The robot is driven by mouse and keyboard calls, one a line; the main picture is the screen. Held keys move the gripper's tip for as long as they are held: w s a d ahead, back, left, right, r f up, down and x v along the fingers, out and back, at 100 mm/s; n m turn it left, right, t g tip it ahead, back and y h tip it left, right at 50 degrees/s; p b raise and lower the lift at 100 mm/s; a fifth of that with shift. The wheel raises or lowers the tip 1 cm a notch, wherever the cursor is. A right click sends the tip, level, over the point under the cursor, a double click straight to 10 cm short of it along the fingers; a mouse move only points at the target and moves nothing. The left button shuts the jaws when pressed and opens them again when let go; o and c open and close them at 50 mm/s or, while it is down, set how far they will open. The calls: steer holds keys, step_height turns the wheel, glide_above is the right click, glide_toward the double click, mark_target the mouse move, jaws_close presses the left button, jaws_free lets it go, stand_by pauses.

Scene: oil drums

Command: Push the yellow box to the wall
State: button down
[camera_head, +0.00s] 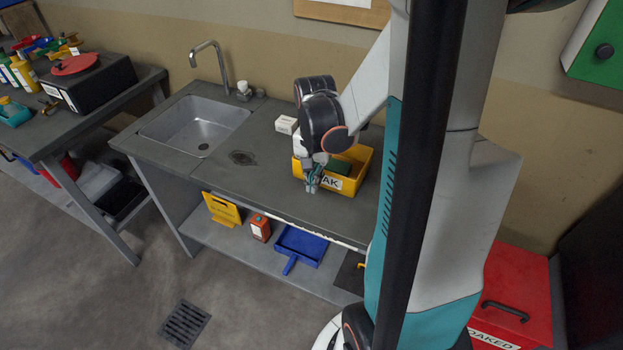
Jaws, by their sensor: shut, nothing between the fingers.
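The yellow box (361,166) stands on the dark counter (240,185) right of the sink. It is an open bin with a white label ending in "AK" on its front, and a green item (337,169) lies inside it. My gripper (311,189) is shut and empty, pointing down at the front left of the box. It covers part of the box's front and label. I cannot tell whether it touches the box. The wall (270,60) rises behind the counter. My arm hides part of the wall behind the box.
A small white box (286,124) stands on the counter left of the yellow box. The sink (196,125) and its tap (212,62) are further left. A blue dustpan (301,246) lies on the lower shelf. A red bin (515,290) stands at the lower right.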

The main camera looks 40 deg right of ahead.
mark_target(319, 195)
step_height(319, 195, down, 7)
steer(key=b, duration=0.2)
steer(key=shift+f+b, duration=0.1)
steer(key=shift+b, duration=0.2)
steer(key=d, duration=0.1)
steer(key=w+d, duration=0.1)
steer(key=d, duration=0.1)
steer(key=shift+w+b, duration=0.15)
steer(key=shift+b, duration=0.15)
steer(key=shift+w+d, duration=0.15)
steer(key=shift+d, duration=0.2)
steer(key=w+d, duration=0.2)
steer(key=d, duration=0.4)
steer(key=w+d, duration=0.3)
steer(key=d, duration=0.3)
steer(key=w+d, duration=0.3)
steer(key=d, duration=0.3)
steer(key=shift+w+d, duration=0.15)
steer(key=shift+d, duration=0.05)
